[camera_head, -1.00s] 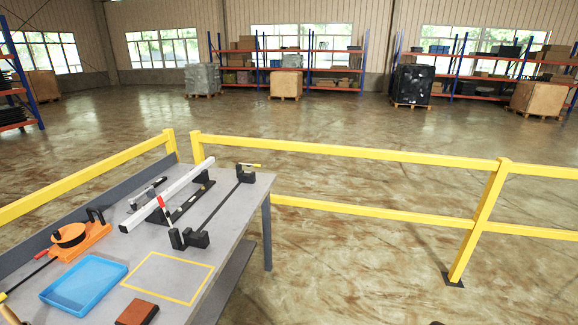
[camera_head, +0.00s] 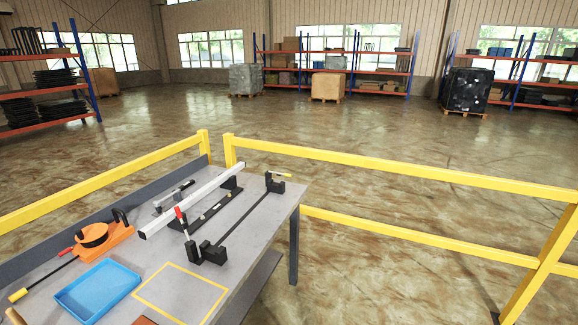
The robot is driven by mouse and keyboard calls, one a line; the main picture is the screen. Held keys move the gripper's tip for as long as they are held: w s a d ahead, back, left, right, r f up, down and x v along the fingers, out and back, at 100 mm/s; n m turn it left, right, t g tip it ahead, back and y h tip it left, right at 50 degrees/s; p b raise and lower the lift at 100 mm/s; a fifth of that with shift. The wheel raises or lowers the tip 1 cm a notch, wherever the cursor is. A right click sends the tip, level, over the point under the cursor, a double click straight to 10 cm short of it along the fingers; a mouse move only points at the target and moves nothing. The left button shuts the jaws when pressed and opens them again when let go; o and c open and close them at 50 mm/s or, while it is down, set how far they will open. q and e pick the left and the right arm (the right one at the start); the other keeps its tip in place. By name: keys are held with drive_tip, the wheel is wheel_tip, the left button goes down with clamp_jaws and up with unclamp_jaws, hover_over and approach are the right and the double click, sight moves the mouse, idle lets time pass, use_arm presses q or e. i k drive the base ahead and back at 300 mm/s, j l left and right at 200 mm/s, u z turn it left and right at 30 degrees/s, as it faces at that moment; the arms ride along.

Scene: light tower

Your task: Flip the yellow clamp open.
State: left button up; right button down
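The yellow clamp (camera_head: 279,177) is at the far right end of the grey workbench (camera_head: 252,240). It is a black block with a thin yellow handle lying nearly flat and pointing right. A black rod joins it to a nearer black block (camera_head: 212,253). A clamp with a red-tipped handle (camera_head: 181,216) stands beside a long silver bar (camera_head: 195,199), its handle raised and tilted. Neither of my grippers can be made out in the head view, and none is seen at the yellow clamp.
Shelves (camera_head: 340,68) stand far back. Floor beyond the railings is open.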

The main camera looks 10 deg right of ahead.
sight(285, 175)
drive_tip(key=i+l, duration=0.2)
drive_tip(key=i, duration=0.2)
drive_tip(key=i+l, duration=0.2)
drive_tip(key=i, duration=0.15)
drive_tip(key=i+l, duration=0.2)
drive_tip(key=i, duration=0.2)
